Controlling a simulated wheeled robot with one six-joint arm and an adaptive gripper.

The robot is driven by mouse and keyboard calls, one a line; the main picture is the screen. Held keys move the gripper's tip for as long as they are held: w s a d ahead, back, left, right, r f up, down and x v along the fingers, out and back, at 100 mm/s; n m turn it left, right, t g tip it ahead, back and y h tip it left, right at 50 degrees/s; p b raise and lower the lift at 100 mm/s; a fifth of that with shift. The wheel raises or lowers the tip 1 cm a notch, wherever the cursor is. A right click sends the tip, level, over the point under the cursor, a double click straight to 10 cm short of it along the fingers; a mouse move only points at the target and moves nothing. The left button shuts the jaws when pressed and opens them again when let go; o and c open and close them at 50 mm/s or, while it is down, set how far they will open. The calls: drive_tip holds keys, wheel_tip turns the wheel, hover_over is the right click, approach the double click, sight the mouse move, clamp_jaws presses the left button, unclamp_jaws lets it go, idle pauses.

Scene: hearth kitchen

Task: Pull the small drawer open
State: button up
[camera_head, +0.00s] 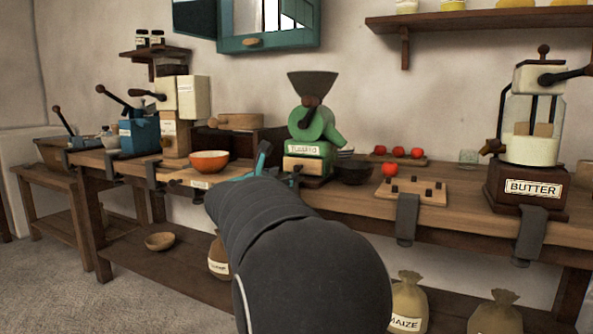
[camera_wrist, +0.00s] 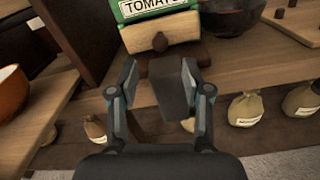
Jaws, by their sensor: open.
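The small drawer (camera_head: 305,165) has a pale wooden front and sits under the label of a green mill (camera_head: 313,128) on the bench. In the wrist view the drawer front (camera_wrist: 184,36) appears shut, with a round brown knob (camera_wrist: 160,42) at its middle. My gripper (camera_wrist: 157,76) is open and empty, its two fingers spread below the knob in the picture and apart from it. In the head view my dark arm hides most of my gripper; only a teal part shows just left of the mill.
A grey clamp (camera_wrist: 172,98) on the bench edge lies below the drawer, close to my right finger. An orange bowl (camera_head: 209,161) stands left and a dark bowl (camera_head: 354,171) right of the mill. Sacks (camera_head: 408,301) stand on the lower shelf.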

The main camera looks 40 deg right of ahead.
sight(295, 169)
drive_tip(key=x, duration=0.8)
drive_tip(key=shift+w+d, duration=0.2)
drive_tip(key=shift+d, duration=0.1)
clamp_jaws()
